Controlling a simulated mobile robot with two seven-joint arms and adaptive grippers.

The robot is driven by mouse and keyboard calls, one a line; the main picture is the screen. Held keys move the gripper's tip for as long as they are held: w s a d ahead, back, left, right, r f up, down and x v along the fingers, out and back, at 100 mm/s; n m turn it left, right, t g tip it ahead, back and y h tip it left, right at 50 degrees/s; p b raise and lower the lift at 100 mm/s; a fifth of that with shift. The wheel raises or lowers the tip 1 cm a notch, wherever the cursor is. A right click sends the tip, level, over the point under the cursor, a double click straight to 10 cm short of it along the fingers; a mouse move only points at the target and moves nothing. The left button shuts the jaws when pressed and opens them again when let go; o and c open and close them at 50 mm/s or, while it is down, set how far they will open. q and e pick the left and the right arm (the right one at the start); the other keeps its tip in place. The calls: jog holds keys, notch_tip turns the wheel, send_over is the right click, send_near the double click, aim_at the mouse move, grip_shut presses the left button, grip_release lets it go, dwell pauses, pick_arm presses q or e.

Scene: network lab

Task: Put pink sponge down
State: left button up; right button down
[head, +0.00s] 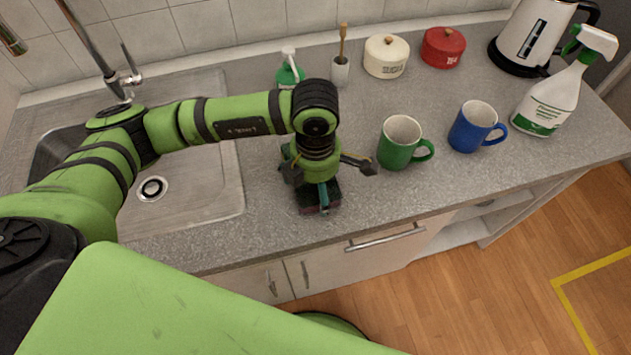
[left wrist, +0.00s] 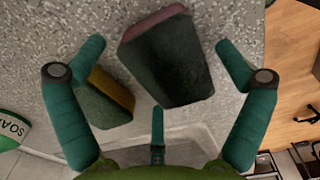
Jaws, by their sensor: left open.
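The pink sponge (left wrist: 170,62) lies between the two teal fingers of my left gripper (left wrist: 158,46) in the left wrist view. Its dark green scouring face is towards the camera, and a pink edge shows at the top. The fingers are spread, with a gap on both sides of the sponge. In the head view my left gripper (head: 327,176) is low over the counter's front part, and the sponge (head: 318,208) shows partly beneath it. The frames do not clearly show whether it rests flat. My right gripper is not in view.
A yellow sponge with a dark face (left wrist: 106,98) lies beside the left finger. A green mug (head: 396,146) and blue mug (head: 470,128) stand to the right. A soap bottle (head: 288,72) is behind; the sink (head: 200,190) is left. Counter in front of the mugs is clear.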

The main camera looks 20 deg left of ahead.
aim_at(315, 185)
pick_arm(q)
jog(key=shift+r+p, duration=0.2)
jog(key=shift+p, duration=0.1)
jog(key=shift+r+b, duration=0.35)
jog(key=shift+b, duration=0.05)
notch_tip(315, 185, up, 11)
jog(key=b, duration=0.3)
jog(key=shift+r, duration=0.1)
